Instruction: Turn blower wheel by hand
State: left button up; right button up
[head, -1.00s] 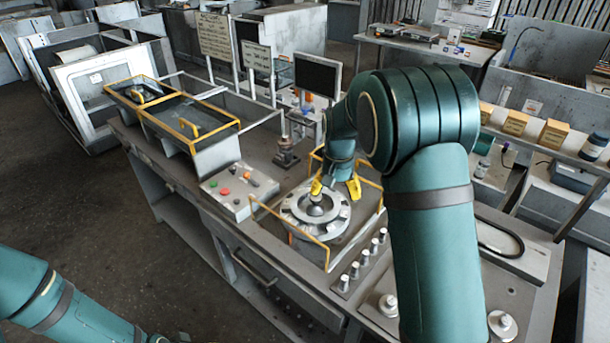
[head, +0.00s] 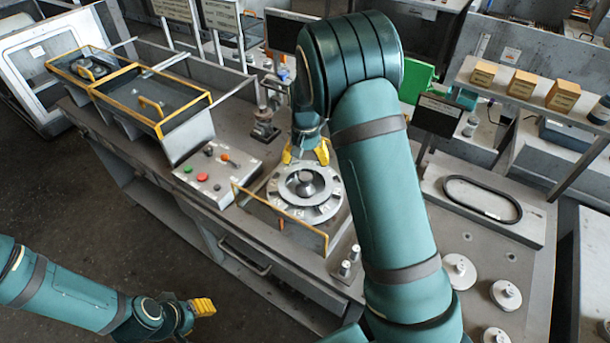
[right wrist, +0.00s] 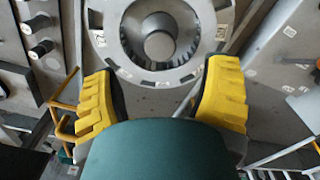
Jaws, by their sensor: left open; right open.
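The blower wheel (head: 305,190) is a round grey metal disc with a marked outer ring and a hub in the middle, set into the bench. It also fills the top middle of the right wrist view (right wrist: 150,72). My right gripper (head: 306,158) has yellow fingers and is at the wheel's far edge. In the right wrist view its fingers (right wrist: 160,85) are spread wide, with nothing between their tips except the view of the wheel's rim. I cannot tell whether they touch it. My left gripper (head: 206,307) is open, low at the left, over the floor and away from the bench.
A yellow rail (head: 280,215) runs along the wheel's near side. A control box (head: 220,178) with coloured buttons stands to its left. A black belt (head: 482,198) lies on a tray at the right.

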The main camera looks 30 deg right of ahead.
aim_at(305, 176)
notch_tip(305, 176, down, 7)
jog(key=shift+r, duration=0.15)
grip_shut()
dwell(0.4)
